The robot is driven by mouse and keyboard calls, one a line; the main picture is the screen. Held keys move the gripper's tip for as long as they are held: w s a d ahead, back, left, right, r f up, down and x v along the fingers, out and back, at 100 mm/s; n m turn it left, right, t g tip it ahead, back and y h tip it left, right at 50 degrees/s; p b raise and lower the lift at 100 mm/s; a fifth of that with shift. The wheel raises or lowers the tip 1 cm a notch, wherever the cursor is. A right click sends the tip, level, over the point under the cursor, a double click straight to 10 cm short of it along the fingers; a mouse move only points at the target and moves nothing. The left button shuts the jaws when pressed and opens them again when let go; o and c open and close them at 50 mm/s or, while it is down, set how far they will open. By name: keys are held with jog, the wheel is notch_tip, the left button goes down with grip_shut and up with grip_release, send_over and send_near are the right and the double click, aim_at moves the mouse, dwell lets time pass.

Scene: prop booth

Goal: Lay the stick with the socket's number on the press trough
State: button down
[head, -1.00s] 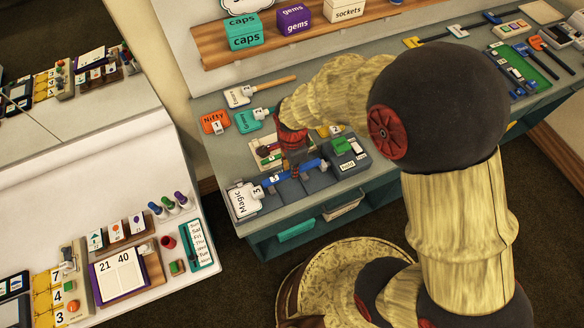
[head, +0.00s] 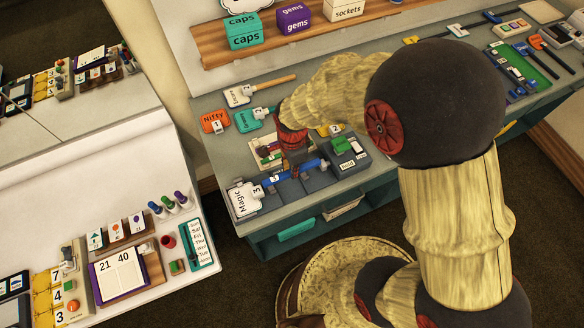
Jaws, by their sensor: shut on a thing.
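In the head view, my gripper (head: 291,138) is a red and black wrist end pointing down over the workbench, above a pale tray (head: 256,146). Its fingertips are mostly hidden. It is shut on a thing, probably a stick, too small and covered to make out. Small red, green and white pieces (head: 270,152) lie in the tray beside it. A blue bar (head: 300,170) runs along the press front. I cannot tell the socket's number or which part is the trough.
Shelf boxes (head: 292,19) are behind. A white side table (head: 130,180) is at left.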

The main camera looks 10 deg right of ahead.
jog(key=shift+f, duration=0.1)
jog(key=shift+f+b, duration=0.55)
jog(key=shift+f, duration=0.25)
jog(key=shift+f+b, duration=0.5)
jog(key=shift+f, duration=0.5)
dwell(1.9)
jog(key=c, duration=1.7)
grip_release()
jog(key=shift+o, duration=0.2)
jog(key=c, duration=0.3)
jog(key=shift+c, duration=0.2)
